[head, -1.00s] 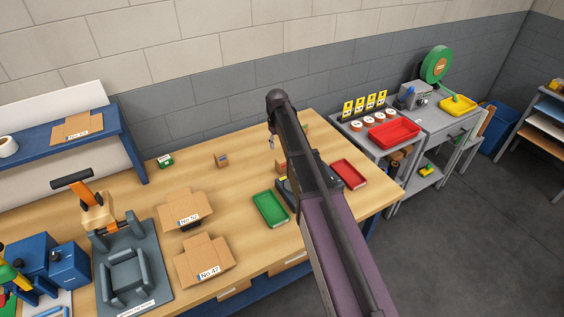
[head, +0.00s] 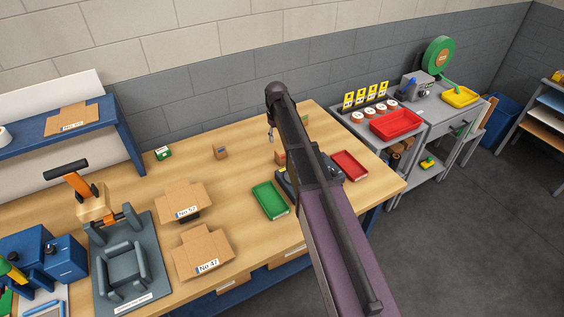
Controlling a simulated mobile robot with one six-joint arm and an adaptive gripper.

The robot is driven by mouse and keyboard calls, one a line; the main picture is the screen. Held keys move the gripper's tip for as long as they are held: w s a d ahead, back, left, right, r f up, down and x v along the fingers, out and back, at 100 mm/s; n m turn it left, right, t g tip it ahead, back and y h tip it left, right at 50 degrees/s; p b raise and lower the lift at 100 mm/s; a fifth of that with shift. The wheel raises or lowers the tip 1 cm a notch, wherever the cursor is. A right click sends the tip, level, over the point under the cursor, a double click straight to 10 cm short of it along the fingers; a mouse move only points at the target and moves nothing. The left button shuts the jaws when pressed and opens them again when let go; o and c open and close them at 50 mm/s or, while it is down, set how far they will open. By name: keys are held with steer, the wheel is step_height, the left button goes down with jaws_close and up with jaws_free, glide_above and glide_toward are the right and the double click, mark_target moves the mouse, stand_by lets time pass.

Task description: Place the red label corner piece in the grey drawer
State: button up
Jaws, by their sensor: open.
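My gripper (head: 270,134) shows only in part at the far end of my arm, above the wooden table; one slim grey finger part shows and its jaws look empty. A small brown corner piece (head: 280,157) stands beside my arm, partly hidden by it; a reddish mark shows on it, but I cannot read its label. Another small brown piece (head: 220,152) stands further left, its label colour unclear. A grey drawer front (head: 461,130) appears in the grey bench at the right and looks closed.
The wooden table (head: 150,190) bears a green tray (head: 270,200), a red tray (head: 349,165), flat cartons (head: 203,252) and a grey fixture (head: 125,265). A red bin (head: 397,125) stands on the grey cart. Open floor (head: 470,230) lies at the right.

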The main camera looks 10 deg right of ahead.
mark_target(278, 154)
steer(key=shift+f+b, duration=3)
steer(key=shift+f, duration=0.3)
steer(key=shift+d+f+b, duration=0.2)
steer(key=shift+f+b, duration=2.4)
jaws_close()
